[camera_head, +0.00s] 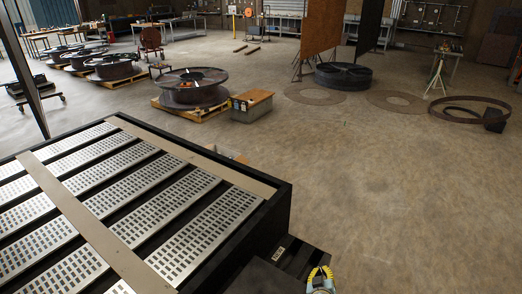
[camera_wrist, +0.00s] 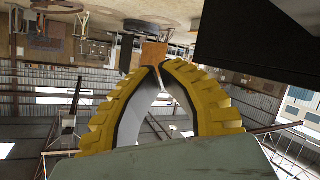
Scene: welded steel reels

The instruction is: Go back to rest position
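My gripper (camera_head: 320,272) shows at the bottom edge of the head view, right of the dark table's corner, with its yellow ribbed fingers. In the wrist view, my gripper (camera_wrist: 161,66) has its two yellow fingers curved in an arch with the tips together, and I see nothing held between them. A brown block-like shape (camera_wrist: 153,52) appears behind the tips; I cannot tell how far off it is. The wrist view is upside down, with floor at the top and roof beams below.
A dark-framed table (camera_head: 282,205) with slotted metal plates fills the lower left. A steel reel (camera_head: 193,87) on a pallet and a grey box with a wooden top (camera_head: 252,106) stand beyond it. Flat rings (camera_head: 470,110) lie at the right.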

